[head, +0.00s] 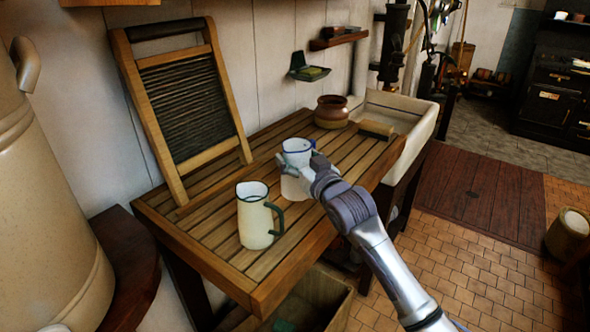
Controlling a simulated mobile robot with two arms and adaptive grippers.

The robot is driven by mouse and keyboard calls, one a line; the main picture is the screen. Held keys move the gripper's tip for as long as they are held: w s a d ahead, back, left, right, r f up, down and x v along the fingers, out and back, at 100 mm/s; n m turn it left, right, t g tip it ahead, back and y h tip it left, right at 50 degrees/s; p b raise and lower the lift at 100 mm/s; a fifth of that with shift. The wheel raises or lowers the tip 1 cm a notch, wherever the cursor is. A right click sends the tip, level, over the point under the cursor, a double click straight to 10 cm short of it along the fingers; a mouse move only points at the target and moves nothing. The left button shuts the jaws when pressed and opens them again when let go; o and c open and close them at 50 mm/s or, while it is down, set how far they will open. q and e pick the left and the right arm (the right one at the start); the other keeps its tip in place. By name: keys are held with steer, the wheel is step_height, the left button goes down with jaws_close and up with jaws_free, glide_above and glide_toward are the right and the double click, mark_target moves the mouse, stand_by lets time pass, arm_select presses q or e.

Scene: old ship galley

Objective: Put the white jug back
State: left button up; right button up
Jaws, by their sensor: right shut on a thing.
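A white jug (296,147) with a blue rim is at the middle of the slatted wooden table (205,262). My right gripper (291,168) is shut on it from the front right and hides much of its body. I cannot tell whether its base touches the slats. A cream jug (255,222) with a dark green rim and handle stands upright on the table, nearer and to the left. My left gripper is not in view.
A washboard (190,100) leans on the wall at the table's back left. A brown pot (332,112) and a brush-like block (376,130) are at the far end, beside a pale sink (418,122). A large stoneware vessel (45,210) fills the left. Slats between the jugs and washboard are clear.

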steer(key=shift+w+a+f, duration=0.15)
steer(key=shift+a+f, duration=0.1)
steer(key=shift+f, duration=0.15)
step_height(320, 180, down, 2)
steer(key=shift+f+p, duration=0.2)
steer(key=shift+p, duration=0.35)
steer(key=shift+f, duration=0.45)
steer(key=shift+f, duration=0.2)
steer(key=o, duration=1.7)
steer(key=shift+d+r, duration=0.1)
